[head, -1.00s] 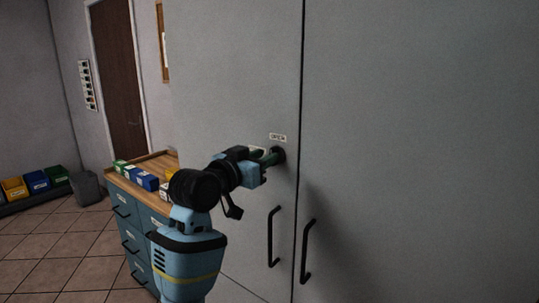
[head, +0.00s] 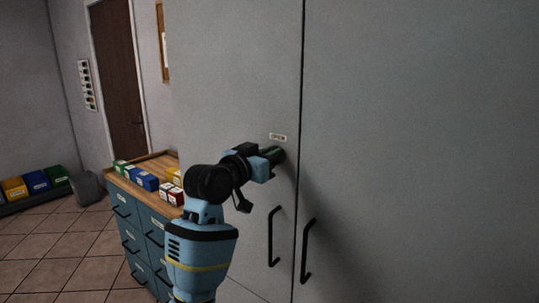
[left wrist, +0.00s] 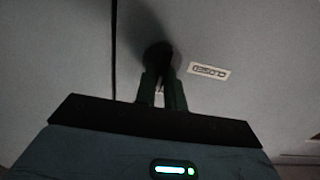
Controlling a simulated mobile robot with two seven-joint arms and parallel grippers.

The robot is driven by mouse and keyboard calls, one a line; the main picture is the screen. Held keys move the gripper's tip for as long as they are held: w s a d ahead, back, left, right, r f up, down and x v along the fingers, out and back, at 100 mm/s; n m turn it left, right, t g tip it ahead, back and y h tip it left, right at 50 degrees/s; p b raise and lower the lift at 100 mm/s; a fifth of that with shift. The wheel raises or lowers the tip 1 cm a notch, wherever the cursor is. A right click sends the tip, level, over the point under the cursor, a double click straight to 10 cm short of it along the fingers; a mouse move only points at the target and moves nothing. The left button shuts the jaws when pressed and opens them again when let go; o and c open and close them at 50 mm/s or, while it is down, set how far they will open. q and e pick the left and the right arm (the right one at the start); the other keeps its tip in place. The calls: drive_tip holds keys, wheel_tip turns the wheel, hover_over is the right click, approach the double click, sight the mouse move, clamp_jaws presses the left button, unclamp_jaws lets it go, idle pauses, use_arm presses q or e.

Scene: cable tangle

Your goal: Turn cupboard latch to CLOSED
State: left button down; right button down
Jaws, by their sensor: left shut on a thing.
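The latch (left wrist: 158,55) is a dark round knob on the grey cupboard door, left of the gap between the doors in the head view. My left gripper (head: 275,155) is at the latch; in the left wrist view its two green fingers (left wrist: 163,92) are close together and shut on it. The fingers hide the latch's handle, so I cannot tell its angle. A small label (head: 278,137) sits above the latch in the head view. The CLOSED label (left wrist: 209,71) shows beside the latch, inverted, in the left wrist view. My right gripper is out of view.
Two black door handles (head: 272,237) (head: 307,251) stand out below the latch, either side of the door gap. A blue drawer unit with a wooden top (head: 148,166) carrying small boxes (head: 145,181) stands left of my arm. Coloured bins (head: 37,183) sit at far left.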

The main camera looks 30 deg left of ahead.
use_arm(q)
drive_tip(key=shift+n, duration=0.3)
drive_tip(key=n, duration=1.1)
drive_tip(key=a+f+n, duration=0.1)
drive_tip(key=n, duration=0.5)
drive_tip(key=shift+f, duration=0.1)
drive_tip(key=shift+n, duration=0.3)
idle(0.4)
drive_tip(key=c, duration=1.5)
unclamp_jaws()
drive_tip(key=shift+a, duration=0.1)
